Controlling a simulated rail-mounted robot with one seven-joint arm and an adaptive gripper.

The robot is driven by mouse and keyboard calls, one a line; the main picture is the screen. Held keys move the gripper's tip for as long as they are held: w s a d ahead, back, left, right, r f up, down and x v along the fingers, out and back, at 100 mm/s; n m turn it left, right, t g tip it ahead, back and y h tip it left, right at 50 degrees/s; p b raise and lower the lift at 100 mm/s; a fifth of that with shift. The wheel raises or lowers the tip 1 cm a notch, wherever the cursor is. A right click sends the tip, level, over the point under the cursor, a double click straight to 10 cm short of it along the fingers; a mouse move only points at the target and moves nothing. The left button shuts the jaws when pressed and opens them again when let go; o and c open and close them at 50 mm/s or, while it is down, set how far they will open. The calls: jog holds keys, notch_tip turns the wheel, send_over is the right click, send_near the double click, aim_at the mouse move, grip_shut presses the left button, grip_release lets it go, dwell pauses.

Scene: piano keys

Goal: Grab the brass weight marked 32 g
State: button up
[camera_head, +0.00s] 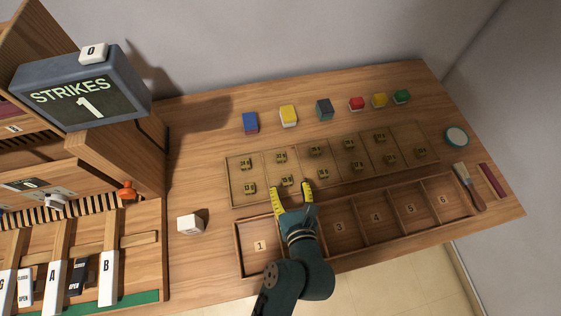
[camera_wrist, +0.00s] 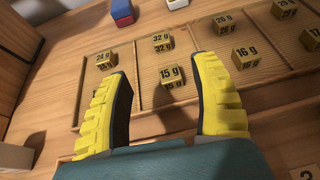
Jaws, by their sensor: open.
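The brass weight marked 32 g (camera_wrist: 162,43) is a small block in the wrist view, seen ahead through the gap between my fingers. In the head view it appears as the back block (camera_head: 281,158) of the tray's second compartment from the left. Another brass weight, marked 15 g (camera_wrist: 171,76), sits nearer in the same compartment. My gripper (camera_head: 291,191) is open and empty, its yellow-padded fingers at the tray's front edge. In the wrist view the gripper (camera_wrist: 164,78) has its fingertips either side of the 15 g weight, with no visible grip on it.
The shallow wooden weight tray (camera_head: 235,201) holds several other brass weights, including 24 g (camera_wrist: 105,60) and 16 g (camera_wrist: 245,55). A numbered compartment box (camera_head: 238,238) lies in front. Coloured blocks (camera_head: 288,116) stand behind. A white cube (camera_head: 190,223) sits left. A brush (camera_head: 469,188) lies right.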

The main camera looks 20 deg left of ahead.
aim_at(282, 160)
jog(key=b+x, duration=0.2)
jog(key=x, duration=0.6)
jog(key=shift+w+a+f, duration=0.1)
jog(key=shift+w+f, duration=0.1)
jog(key=shift+w, duration=0.1)
jog(key=w+a+f+b, duration=0.2)
jog(key=w+f+b, duration=0.1)
jog(key=shift+w+a, duration=0.15)
jog(key=shift+a, duration=0.1)
jog(key=shift+w, duration=0.15)
jog(key=c, duration=1.1)
